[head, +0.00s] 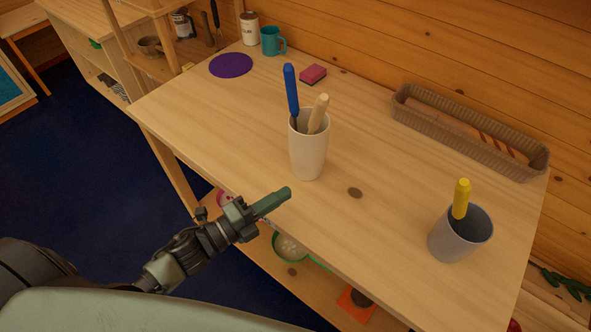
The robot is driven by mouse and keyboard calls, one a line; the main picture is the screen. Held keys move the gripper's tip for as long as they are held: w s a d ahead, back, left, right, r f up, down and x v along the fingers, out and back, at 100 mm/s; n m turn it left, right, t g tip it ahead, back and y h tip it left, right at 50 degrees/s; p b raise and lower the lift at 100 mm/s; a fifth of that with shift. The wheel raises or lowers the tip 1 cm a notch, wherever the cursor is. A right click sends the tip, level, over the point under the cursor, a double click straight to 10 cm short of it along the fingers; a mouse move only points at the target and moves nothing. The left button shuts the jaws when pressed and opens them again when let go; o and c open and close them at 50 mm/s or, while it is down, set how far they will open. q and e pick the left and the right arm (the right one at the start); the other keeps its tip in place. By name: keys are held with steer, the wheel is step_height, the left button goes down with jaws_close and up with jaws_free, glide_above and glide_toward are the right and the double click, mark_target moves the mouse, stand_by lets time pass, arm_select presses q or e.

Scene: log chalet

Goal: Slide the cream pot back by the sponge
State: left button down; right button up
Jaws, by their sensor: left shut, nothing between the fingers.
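The cream pot (308,154) stands upright near the front edge of the wooden table, with a blue-handled tool (291,88) and a wooden-handled tool (318,112) in it. The pink sponge (313,74) lies farther back on the table, behind the pot. My left gripper (286,193) is shut and empty, at the table's front edge, a little in front and to the left of the pot, and looks apart from it. My right gripper is not in view.
A grey pot (453,240) with a yellow-handled tool stands at the right. A woven basket (455,135) lies along the back wall. A purple round mat (231,65), a teal mug (271,41) and a white canister (250,29) are at the back left. Bare tabletop lies between cream pot and sponge.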

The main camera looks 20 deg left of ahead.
mark_target(310, 167)
arm_select(q)
steer(key=p+x, duration=0.1)
steer(key=x, duration=0.3)
steer(key=shift+r, duration=0.2)
steer(key=w, duration=0.2)
steer(key=shift+w+a+f+p, duration=0.1)
steer(key=shift+w+a+p, duration=0.15)
steer(key=shift+p, duration=0.15)
steer(key=shift+w+a+f, duration=0.1)
steer(key=shift+w+a, duration=0.05)
steer(key=shift+w, duration=0.55)
